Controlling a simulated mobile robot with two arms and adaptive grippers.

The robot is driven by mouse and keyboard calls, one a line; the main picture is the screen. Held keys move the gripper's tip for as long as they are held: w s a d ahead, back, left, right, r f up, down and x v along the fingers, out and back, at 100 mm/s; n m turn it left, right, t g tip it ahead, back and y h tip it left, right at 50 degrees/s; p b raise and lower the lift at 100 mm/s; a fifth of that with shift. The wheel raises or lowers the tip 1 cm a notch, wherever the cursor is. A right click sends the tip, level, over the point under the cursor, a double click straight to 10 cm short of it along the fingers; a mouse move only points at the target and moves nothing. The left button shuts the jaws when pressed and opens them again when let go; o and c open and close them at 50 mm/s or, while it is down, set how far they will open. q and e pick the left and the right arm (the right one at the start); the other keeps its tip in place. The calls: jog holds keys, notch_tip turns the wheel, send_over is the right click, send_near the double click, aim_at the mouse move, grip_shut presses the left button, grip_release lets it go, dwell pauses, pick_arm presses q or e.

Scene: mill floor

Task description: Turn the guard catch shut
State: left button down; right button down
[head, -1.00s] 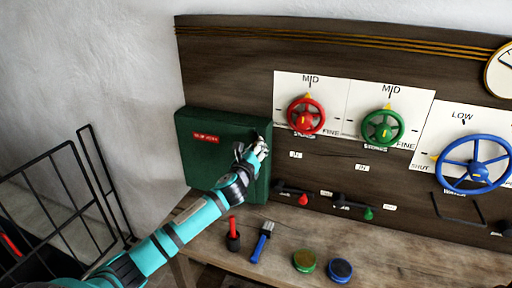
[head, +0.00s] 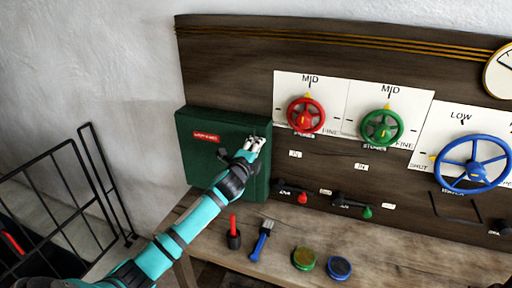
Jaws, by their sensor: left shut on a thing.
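The green guard box (head: 205,160) with a red label (head: 206,136) is mounted at the left end of the dark wooden panel. My left gripper (head: 254,143) is at the box's right front side, shut on the guard catch, which is mostly hidden behind the fingers. Only a small dark bit of the catch shows near the fingertips. My left arm reaches up to it from the lower left. My right gripper is not in view.
Red (head: 306,115), green (head: 382,127) and blue (head: 474,162) handwheels sit right of the box. Levers with red (head: 302,197) and green (head: 367,212) knobs are below. A black railing is at left.

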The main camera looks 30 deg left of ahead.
pick_arm(q)
jog(key=shift+n, duration=1.6)
jog(key=c, duration=1.1)
grip_release()
jog(key=shift+a, duration=0.1)
jog(key=shift+o, duration=0.2)
jog(key=f+v, duration=0.1)
jog(key=v, duration=1.1)
jog(key=shift+r, duration=0.45)
